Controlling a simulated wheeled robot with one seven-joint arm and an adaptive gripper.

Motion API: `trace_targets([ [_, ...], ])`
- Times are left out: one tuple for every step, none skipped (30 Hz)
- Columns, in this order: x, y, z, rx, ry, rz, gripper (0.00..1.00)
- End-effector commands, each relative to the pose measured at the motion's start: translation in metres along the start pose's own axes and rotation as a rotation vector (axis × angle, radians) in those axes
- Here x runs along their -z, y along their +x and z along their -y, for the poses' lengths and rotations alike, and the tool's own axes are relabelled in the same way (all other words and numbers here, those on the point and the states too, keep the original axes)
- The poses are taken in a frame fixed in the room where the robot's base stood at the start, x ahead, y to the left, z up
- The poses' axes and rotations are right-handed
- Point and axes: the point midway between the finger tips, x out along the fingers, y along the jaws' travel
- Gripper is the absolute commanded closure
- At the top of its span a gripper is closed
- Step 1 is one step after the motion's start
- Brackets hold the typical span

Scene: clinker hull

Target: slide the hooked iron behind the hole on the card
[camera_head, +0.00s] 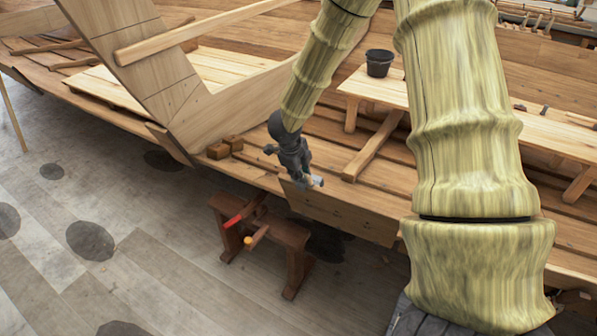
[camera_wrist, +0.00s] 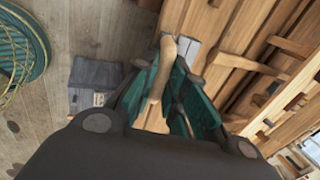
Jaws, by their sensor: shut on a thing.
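My gripper (camera_head: 303,176) is shut beside the hull's edge, above a pale board (camera_head: 345,213) that hangs along that edge. In the wrist view its green fingers (camera_wrist: 167,98) close around a pale wooden handle (camera_wrist: 160,70), which I take for the hooked iron's handle. A small light grey piece shows at the gripper's tip in the head view (camera_head: 317,181). The hook itself cannot be made out. The board bears a few tiny dark marks; I cannot tell whether it is the card, and no hole is clear.
A brown trestle (camera_head: 290,236) stands below, with a red-handled tool (camera_head: 233,221) and an orange-ended tool (camera_head: 249,241) on it. Two wooden blocks (camera_head: 225,146) lie on the hull left of my gripper. A dark bucket (camera_head: 379,62) stands on a bench. The floor at left is mostly open.

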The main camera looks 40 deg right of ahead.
Motion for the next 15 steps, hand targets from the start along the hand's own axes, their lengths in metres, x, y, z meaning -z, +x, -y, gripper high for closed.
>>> trace_targets([
  [0.0037, 0.0005, -0.0005, -0.001, 0.000, -0.002, 1.00],
  [0.0051, 0.0006, -0.0006, -0.001, 0.000, -0.003, 1.00],
  [0.0068, 0.0007, -0.0007, -0.001, -0.001, -0.003, 1.00],
  [0.0078, 0.0007, -0.0007, -0.001, -0.001, -0.003, 1.00],
  [0.0085, 0.0007, -0.0007, -0.001, -0.001, -0.003, 1.00],
  [0.0091, 0.0007, -0.0007, -0.001, 0.000, -0.003, 1.00],
  [0.0092, 0.0007, -0.0006, -0.001, 0.000, -0.003, 1.00],
  [0.0092, 0.0008, -0.0006, -0.001, 0.000, -0.002, 1.00],
  [0.0091, 0.0008, -0.0006, -0.001, 0.000, -0.002, 1.00],
  [0.0091, 0.0008, -0.0005, -0.001, 0.000, -0.002, 1.00],
  [0.0090, 0.0007, -0.0005, -0.001, 0.000, -0.002, 1.00],
  [0.0090, 0.0007, -0.0005, -0.001, 0.000, -0.002, 1.00],
  [0.0089, 0.0007, -0.0005, -0.001, 0.000, -0.002, 1.00],
  [0.0088, 0.0007, -0.0005, -0.001, 0.000, -0.002, 1.00],
  [0.0087, 0.0006, -0.0005, -0.001, 0.000, -0.002, 1.00],
])
